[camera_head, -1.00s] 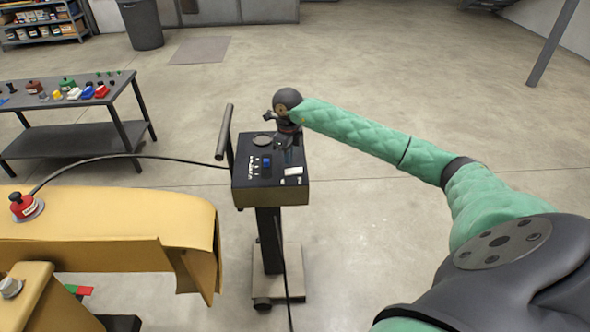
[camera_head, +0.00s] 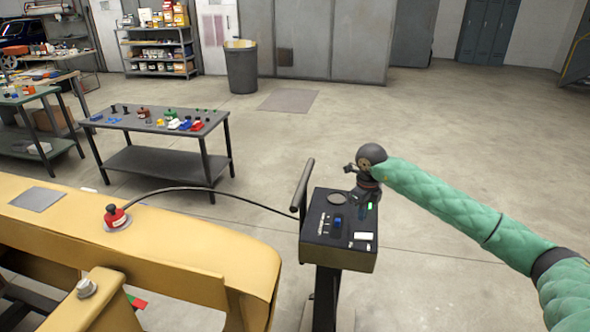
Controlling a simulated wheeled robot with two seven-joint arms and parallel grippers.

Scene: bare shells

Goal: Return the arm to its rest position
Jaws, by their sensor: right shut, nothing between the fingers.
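My right arm, in a green quilted sleeve, comes in from the right in the head view. Its dark wrist and small right gripper (camera_head: 364,196) are over the back right part of a black control box (camera_head: 340,258) on a stand. The gripper is shut and empty, close above the panel; whether it touches is too small to tell. A small green light (camera_head: 369,205) shows beside the fingers. My left arm and gripper are not in view.
A yellow machine body (camera_head: 190,248) with a red knob (camera_head: 115,216) stands left of the box, joined by a black cable. A handle bar (camera_head: 302,186) rises at the box's left. A grey table (camera_head: 150,126) with small parts stands behind. Floor behind the arm is clear.

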